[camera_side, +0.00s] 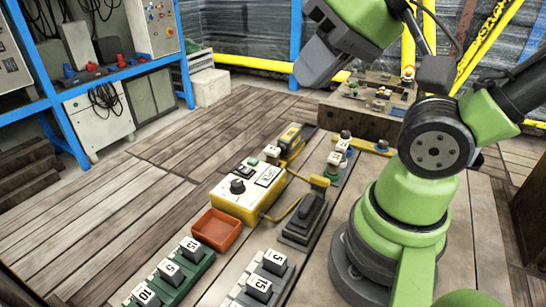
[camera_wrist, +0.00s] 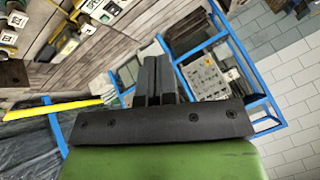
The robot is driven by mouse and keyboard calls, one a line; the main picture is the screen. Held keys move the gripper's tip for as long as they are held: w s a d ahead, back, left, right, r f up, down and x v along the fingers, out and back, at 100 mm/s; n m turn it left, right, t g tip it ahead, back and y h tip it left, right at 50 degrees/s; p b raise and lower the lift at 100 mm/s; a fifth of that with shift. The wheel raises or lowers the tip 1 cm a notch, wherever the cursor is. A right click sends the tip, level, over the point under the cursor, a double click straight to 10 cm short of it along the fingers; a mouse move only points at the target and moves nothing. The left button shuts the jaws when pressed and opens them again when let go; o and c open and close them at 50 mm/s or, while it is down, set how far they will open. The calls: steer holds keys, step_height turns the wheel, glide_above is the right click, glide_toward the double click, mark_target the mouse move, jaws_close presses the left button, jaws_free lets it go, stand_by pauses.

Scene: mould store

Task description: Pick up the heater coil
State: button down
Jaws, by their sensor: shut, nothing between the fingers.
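I cannot make out a heater coil for certain in either view. My gripper (camera_side: 318,62) is high above the far end of the workbench in the side view, tilted, away from the things on the bench. In the wrist view my gripper (camera_wrist: 157,72) has its two dark fingers together with nothing between them. It points away from the bench toward the blue shelving.
The bench holds a yellow control box (camera_side: 237,203), an orange tray (camera_side: 217,231), a dark tool in a stand (camera_side: 304,220), a green rack (camera_side: 196,272) and grey rack (camera_side: 245,297) of numbered blocks. A wooden crate (camera_side: 365,118) stands beyond. Blue shelving (camera_side: 95,75) is far left.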

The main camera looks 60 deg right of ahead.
steer(key=c, duration=1.8)
jaws_free()
steer(key=shift+c, duration=0.2)
steer(key=o, duration=1.2)
steer(key=n+g+h, duration=0.2)
steer(key=n+g, duration=0.5)
steer(key=n, duration=1.5)
glide_above(273, 149)
step_height(273, 149, down, 16)
steer(key=shift+d+f, duration=0.1)
steer(key=shift+f, duration=0.15)
step_height(273, 149, down, 4)
steer(key=shift+f, duration=3.15)
